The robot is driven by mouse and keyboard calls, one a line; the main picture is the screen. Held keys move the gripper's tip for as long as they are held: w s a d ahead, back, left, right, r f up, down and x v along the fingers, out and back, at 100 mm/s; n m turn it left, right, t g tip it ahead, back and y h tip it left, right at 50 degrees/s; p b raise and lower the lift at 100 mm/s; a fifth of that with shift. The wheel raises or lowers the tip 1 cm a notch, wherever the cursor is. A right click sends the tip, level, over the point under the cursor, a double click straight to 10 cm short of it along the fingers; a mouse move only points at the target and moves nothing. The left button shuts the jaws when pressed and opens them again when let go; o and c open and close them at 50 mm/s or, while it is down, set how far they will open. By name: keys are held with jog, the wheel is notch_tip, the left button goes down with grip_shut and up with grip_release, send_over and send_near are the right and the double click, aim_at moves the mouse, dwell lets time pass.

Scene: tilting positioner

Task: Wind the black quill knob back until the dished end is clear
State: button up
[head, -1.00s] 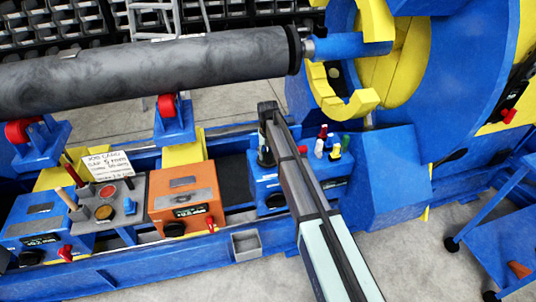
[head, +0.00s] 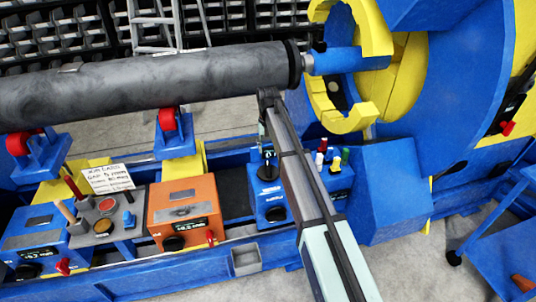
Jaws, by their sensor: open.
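A black knob (head: 275,213) is on the front of the right blue control box (head: 295,202), beside a small label I cannot read. A smaller black knob (head: 319,46) sits on top of the blue quill (head: 347,60); I cannot tell which is the quill knob. The quill's left tip meets or nearly meets the black end (head: 294,63) of the grey drum (head: 150,82); any gap is too small to judge. My gripper (head: 263,130) is open, mostly hidden by my arm, above the right blue box and below the drum's end.
An orange box (head: 185,205) and a left blue box (head: 35,240) carry similar black knobs. A job card (head: 108,178) stands behind the button panel. Red rollers (head: 168,119) support the drum. Several coloured bottles (head: 335,155) stand right of my arm. A yellow-jawed chuck surrounds the quill.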

jog(key=shift+r, duration=0.35)
jog(key=shift+f, duration=0.15)
jog(key=shift+b, duration=0.55)
